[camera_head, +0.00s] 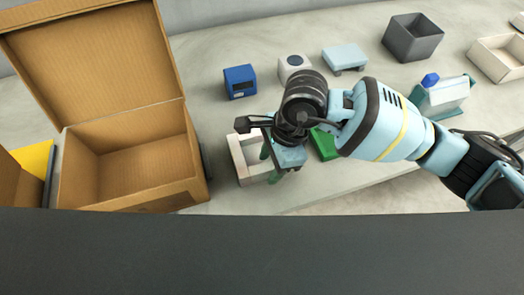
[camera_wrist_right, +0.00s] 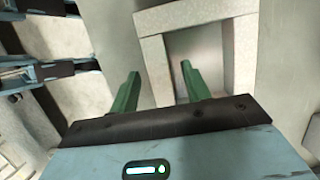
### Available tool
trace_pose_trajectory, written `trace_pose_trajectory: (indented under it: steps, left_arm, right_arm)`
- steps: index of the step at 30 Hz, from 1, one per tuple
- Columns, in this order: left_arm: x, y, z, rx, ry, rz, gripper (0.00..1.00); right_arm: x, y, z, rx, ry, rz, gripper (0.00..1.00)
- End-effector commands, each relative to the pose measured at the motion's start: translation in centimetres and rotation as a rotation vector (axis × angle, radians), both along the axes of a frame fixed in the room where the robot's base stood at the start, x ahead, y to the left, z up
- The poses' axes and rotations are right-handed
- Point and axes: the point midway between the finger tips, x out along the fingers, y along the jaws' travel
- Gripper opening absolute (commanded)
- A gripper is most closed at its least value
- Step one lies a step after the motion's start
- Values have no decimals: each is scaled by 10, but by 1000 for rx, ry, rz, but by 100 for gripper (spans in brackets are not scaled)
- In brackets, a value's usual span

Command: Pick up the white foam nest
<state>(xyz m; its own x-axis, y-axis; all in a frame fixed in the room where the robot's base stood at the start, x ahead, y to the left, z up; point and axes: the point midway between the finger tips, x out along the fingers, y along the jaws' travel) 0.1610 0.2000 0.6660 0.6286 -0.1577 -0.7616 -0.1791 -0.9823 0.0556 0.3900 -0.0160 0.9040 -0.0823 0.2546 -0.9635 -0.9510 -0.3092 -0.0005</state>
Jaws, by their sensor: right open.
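The white foam nest (camera_head: 236,153) is a pale, square, open-topped block with a recess, on the table right of the large cardboard box. My right gripper (camera_head: 268,166) is above its right side, open, and my wrist hides part of the nest. In the right wrist view the nest (camera_wrist_right: 192,16) is ahead of the open green fingers of my right gripper (camera_wrist_right: 160,73). One finger shows over the recess, the other outside the near-left wall. I cannot tell how high the fingertips are above it. My left gripper is not in view.
The open cardboard box (camera_head: 135,150) stands on the left. A green object (camera_head: 324,145) lies under my right arm. Behind are a blue block (camera_head: 240,81), a white block (camera_head: 293,66), a pale blue piece (camera_head: 345,57) and a grey bin (camera_head: 413,38). A white tray (camera_head: 497,57) is far right.

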Motion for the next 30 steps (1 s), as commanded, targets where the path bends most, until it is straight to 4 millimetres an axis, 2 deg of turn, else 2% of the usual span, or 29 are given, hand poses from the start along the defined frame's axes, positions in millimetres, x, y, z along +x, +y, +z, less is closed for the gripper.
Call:
trace_pose_trajectory:
  steps: [5, 6, 16, 25, 30]
  left_arm:
    - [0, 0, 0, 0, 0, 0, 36]
    - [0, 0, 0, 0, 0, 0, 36]
    - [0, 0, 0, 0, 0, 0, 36]
    - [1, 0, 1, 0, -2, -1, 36]
    - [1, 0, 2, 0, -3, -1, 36]
  right_arm:
    - [0, 0, 0, 0, 0, 0, 47]
    - [0, 0, 0, 0, 0, 0, 45]
    - [0, 0, 0, 0, 0, 0, 1]
    - [0, 0, 2, 0, -1, 0, 0]
    - [0, 0, 12, 2, -2, 0, 0]
